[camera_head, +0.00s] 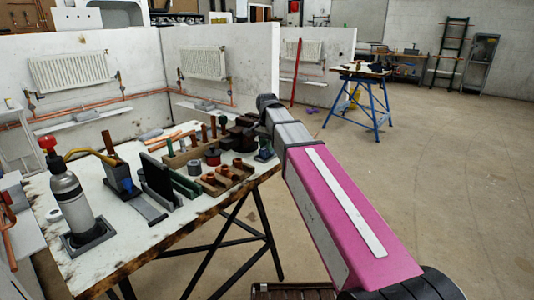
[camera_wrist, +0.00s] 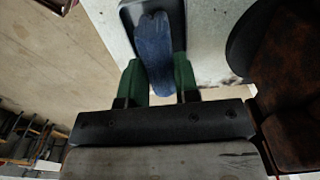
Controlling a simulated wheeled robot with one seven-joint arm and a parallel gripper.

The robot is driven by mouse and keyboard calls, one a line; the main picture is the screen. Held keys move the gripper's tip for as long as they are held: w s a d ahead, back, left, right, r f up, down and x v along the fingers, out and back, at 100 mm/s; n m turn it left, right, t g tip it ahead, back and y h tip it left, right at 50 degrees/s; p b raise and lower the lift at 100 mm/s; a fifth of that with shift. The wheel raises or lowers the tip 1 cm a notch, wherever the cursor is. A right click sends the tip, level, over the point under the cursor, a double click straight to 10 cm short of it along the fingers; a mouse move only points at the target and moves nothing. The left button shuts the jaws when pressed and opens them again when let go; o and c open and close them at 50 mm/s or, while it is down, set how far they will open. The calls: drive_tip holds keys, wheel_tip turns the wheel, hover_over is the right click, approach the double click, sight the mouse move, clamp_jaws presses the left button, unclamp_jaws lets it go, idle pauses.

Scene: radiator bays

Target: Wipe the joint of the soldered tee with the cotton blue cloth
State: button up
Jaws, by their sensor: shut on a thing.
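In the wrist view the blue cloth (camera_wrist: 153,48) lies between the two green fingers of my gripper (camera_wrist: 157,76), which is shut on it. The cloth's far end overlaps a dark shallow tray (camera_wrist: 127,14) on the pale bench top; I cannot tell whether it touches the tray. In the head view my arm reaches over the bench's far right corner, and the cloth cannot be made out there. I cannot pick out the soldered tee for sure in either view. A dark vise-like block (camera_head: 240,136) stands beside my gripper's end of the arm.
The workbench (camera_head: 120,228) carries a gas torch (camera_head: 70,192), a wooden rack of tools, and several copper fittings (camera_head: 208,178). In the wrist view a rusty brown body (camera_wrist: 290,95) is close on the right. Open floor lies right of the bench, with a blue trestle (camera_head: 360,105) farther off.

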drive_tip(key=shift+r, duration=0.1)
drive_tip(key=shift+r, duration=3.6)
